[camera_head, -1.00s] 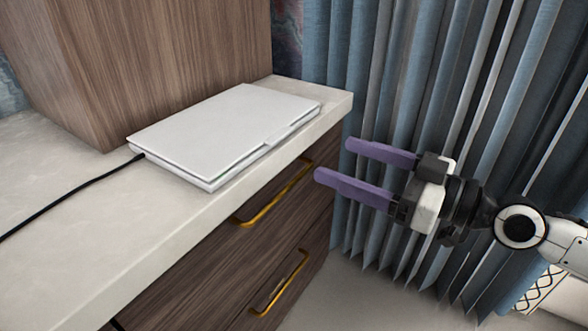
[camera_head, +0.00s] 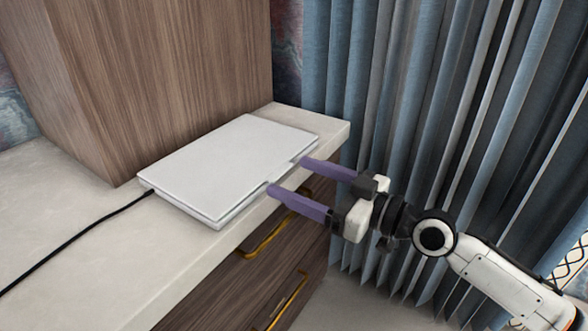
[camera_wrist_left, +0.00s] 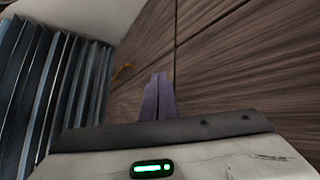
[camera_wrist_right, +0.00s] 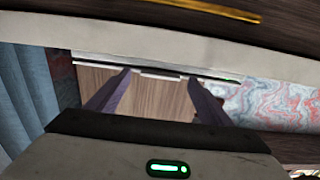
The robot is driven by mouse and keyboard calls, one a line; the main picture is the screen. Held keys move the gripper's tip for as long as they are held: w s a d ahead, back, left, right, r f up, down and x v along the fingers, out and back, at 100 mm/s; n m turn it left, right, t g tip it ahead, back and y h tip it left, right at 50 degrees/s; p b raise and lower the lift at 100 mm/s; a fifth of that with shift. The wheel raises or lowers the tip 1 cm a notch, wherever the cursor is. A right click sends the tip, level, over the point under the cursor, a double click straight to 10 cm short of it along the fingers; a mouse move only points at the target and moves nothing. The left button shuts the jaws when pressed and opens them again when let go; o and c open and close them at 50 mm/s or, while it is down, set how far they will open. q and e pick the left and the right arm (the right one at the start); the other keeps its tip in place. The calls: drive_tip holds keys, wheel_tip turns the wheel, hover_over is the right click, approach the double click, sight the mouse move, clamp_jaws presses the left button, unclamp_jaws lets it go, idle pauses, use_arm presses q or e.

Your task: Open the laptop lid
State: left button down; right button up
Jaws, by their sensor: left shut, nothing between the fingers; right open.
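The white laptop (camera_head: 235,165) lies flat with its lid shut on the light stone desktop, a black cable at its left corner. My right gripper (camera_head: 286,175) is open, its purple fingers pointing at the laptop's front edge from the right. The fingertips are close to that edge; I cannot tell whether they touch it. In the right wrist view the laptop's front edge (camera_wrist_right: 200,73) lies just beyond the spread fingers (camera_wrist_right: 160,82). My left gripper (camera_wrist_left: 159,77) shows only in the left wrist view, shut and empty, facing the wooden drawer fronts.
The stone desktop (camera_head: 60,205) is clear to the left apart from the cable (camera_head: 75,235). A wooden box-like cabinet (camera_head: 170,70) stands behind the laptop. Drawers with gold handles (camera_head: 265,240) are below the desk edge. Blue curtains (camera_head: 430,110) hang at the right.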

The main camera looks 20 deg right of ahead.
use_arm(q)
drive_tip(key=shift+a+r, duration=0.1)
use_arm(e)
drive_tip(key=shift+w+a, duration=0.5)
